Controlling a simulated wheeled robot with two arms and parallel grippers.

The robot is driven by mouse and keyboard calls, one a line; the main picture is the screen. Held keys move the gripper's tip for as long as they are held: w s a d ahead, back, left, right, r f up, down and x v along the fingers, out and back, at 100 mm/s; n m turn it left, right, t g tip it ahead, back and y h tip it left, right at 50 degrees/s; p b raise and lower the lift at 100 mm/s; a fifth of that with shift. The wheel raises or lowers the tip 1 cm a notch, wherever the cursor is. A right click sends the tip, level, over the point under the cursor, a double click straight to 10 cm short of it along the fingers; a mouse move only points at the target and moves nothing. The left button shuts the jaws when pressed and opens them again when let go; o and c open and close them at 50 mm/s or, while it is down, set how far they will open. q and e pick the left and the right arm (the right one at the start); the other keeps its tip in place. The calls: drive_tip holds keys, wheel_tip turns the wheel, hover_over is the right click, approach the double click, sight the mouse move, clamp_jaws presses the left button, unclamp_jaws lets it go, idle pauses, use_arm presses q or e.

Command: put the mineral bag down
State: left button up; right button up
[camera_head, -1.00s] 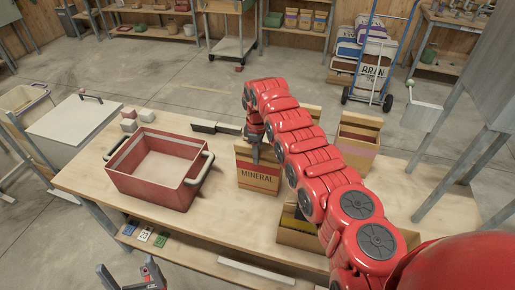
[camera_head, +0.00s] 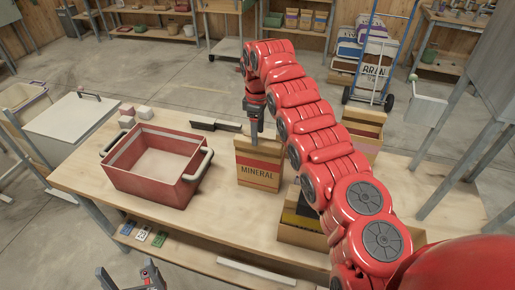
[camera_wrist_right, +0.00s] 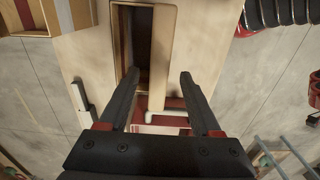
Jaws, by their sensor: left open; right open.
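The mineral bag (camera_head: 257,168) is a brown box-like bag with a red band and the word MINERAL. It stands upright on the wooden table, right of the red bin. My right gripper (camera_head: 254,136) is above the bag's top edge, pointing down, and looks clear of it. In the right wrist view the right gripper (camera_wrist_right: 153,85) has its fingers spread with nothing gripped. The bag's open top (camera_wrist_right: 145,50) lies beyond the fingertips there. My left gripper (camera_head: 129,277) is open and empty at the bottom left, in front of the table.
The red bin (camera_head: 150,182) with grey handles stands left of the bag. A dark-handled tool (camera_head: 215,125) lies behind. Another brown bag (camera_head: 362,130) and a low box (camera_head: 300,232) are to the right, partly hidden by my right arm. Bare tabletop (camera_head: 225,225) is in front.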

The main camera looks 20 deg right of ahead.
wheel_tip(320, 180, up, 4)
drive_tip(key=shift+a+f, duration=0.15)
drive_tip(key=shift+r, duration=0.4)
